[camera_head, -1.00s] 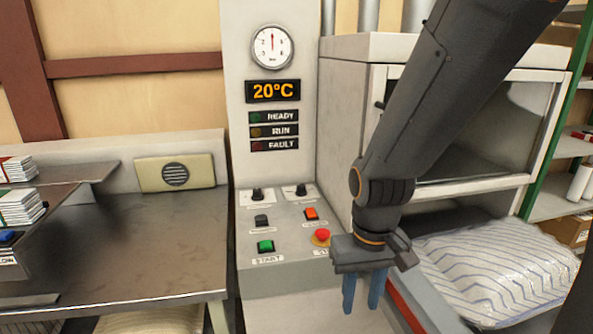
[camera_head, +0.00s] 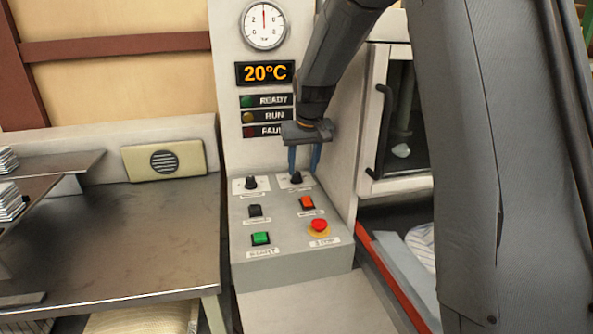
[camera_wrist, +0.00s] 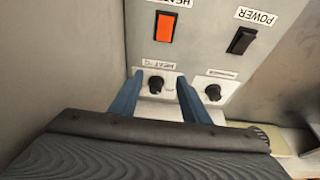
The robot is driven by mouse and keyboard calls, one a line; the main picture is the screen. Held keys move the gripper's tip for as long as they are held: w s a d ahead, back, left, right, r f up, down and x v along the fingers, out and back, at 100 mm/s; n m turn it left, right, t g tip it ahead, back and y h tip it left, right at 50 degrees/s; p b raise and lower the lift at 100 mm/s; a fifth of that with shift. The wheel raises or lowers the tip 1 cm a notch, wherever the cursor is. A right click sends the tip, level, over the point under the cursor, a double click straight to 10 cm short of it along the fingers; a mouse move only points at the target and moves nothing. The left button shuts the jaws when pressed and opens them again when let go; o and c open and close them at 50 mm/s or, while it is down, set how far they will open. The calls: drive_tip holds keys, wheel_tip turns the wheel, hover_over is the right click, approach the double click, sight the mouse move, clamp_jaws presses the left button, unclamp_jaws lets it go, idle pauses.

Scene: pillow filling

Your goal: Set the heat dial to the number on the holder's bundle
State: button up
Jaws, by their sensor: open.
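The heat dial (camera_wrist: 155,83) is a black knob on a white plate marked "HEAT °C" in the wrist view. In the head view it is the right one of two knobs (camera_head: 296,177) at the back of the grey control panel (camera_head: 290,265). My gripper (camera_head: 304,165) is open above it, its two blue fingers pointing down. In the wrist view the fingers (camera_wrist: 155,95) appear on either side of the dial; I cannot tell whether they touch it. The second black knob (camera_wrist: 213,92) sits just outside one finger. The holder's bundle cannot be made out.
The panel also carries a black power switch (camera_head: 255,211), an orange heater switch (camera_head: 307,203), a green start button (camera_head: 261,238) and a red stop button (camera_head: 319,225). The display (camera_head: 265,73) reads 20°C. A metal table (camera_head: 120,235) stands left; my arm covers much of the right.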

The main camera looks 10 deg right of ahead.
approach(296, 173)
drive_tip(key=shift+t, duration=0.3)
drive_tip(key=shift+p+x, duration=0.6)
drive_tip(key=shift+x, duration=3.65)
drive_tip(key=shift+s+d, duration=0.1)
drive_tip(key=shift+s, duration=0.05)
drive_tip(key=c, duration=1)
